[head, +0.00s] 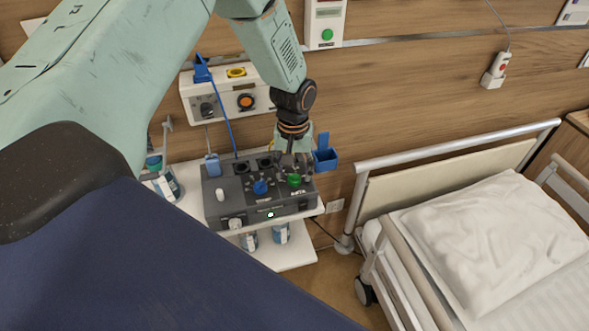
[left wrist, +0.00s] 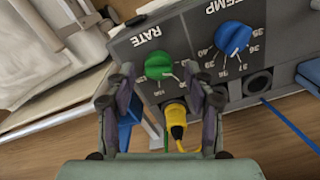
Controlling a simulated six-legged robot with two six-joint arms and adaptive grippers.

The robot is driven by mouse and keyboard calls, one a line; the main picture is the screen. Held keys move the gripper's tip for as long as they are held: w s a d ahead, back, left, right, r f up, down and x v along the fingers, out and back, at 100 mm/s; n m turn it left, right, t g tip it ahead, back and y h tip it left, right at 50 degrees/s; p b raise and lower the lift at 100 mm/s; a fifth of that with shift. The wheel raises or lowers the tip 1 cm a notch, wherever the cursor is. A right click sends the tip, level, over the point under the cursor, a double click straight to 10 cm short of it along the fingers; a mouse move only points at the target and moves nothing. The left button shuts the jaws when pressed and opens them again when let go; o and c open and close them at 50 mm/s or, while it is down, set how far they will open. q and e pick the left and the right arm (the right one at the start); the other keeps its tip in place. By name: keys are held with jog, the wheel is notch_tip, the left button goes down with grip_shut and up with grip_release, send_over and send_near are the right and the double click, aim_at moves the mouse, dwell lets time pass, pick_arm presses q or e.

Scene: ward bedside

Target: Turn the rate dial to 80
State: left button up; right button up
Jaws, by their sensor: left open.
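The rate dial is the green knob (head: 294,180) on the right part of a dark grey console (head: 222,203). In the left wrist view the green dial (left wrist: 158,66) sits under the word RATE; its scale is too small or covered to read. My left gripper (head: 291,161) is just behind and above the dial. In the left wrist view its open fingers (left wrist: 158,78) stand to either side of the dial, with a gap on both sides; I cannot tell how far above the panel they are. My right gripper is not in view.
A blue TEMP dial (left wrist: 233,38) sits beside the green one. A yellow plug (left wrist: 175,119) is in a socket close to my fingers. A blue cable (head: 228,115) runs to the console. A bed (head: 490,240) stands to the right, and the wooden wall is close behind.

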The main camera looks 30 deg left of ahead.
pick_arm(q)
jog(key=shift+f, duration=0.25)
jog(key=shift+d, duration=0.15)
jog(key=shift+s+r, duration=0.1)
jog(key=c, duration=0.6)
grip_shut()
